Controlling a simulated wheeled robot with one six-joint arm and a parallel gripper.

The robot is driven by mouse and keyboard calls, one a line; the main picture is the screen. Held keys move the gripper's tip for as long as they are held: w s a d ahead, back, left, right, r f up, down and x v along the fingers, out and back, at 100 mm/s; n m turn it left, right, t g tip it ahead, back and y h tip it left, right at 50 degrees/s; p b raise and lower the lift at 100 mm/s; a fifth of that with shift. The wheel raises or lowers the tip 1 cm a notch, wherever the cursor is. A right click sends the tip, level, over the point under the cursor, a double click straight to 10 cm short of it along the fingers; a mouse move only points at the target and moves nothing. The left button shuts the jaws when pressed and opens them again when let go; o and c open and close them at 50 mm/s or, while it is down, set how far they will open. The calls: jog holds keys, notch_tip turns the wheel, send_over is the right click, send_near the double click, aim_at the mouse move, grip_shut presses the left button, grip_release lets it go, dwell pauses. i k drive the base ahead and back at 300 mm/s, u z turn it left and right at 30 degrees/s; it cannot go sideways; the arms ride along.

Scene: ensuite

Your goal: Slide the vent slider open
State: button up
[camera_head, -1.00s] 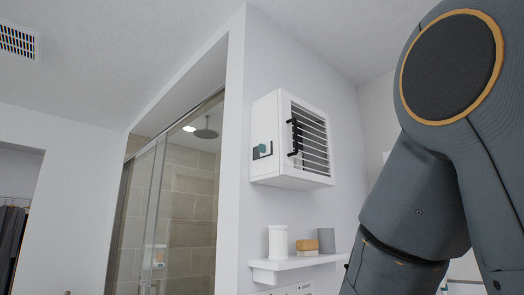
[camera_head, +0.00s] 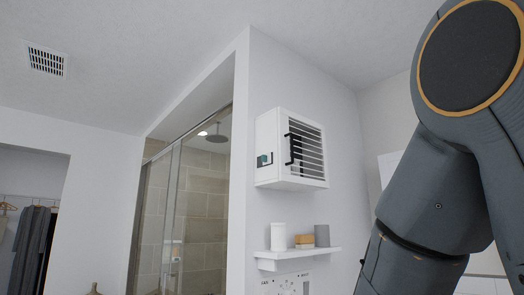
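A white wall-mounted box (camera_head: 290,150) hangs on the wall right of the shower opening. Its front has dark horizontal slats and a black upright handle (camera_head: 292,149) near the front's left edge. On its left side is a small teal knob (camera_head: 263,160) on a dark plate. Which of these is the vent slider I cannot tell for sure. My gripper is not in view; only my grey arm links show at the right, apart from the box in the picture.
Below the box a white shelf (camera_head: 298,253) sticks out, holding a white cylinder (camera_head: 278,235), a tan-and-dark block (camera_head: 304,241) and a grey cup (camera_head: 322,235). A glass shower (camera_head: 188,215) is to the left. A ceiling grille (camera_head: 46,61) is at upper left. Clothes hang in an opening at far left.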

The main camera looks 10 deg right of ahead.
aim_at(266, 158)
jog(key=u, duration=0.55)
jog(key=i, duration=1.1)
jog(key=z, duration=0.2)
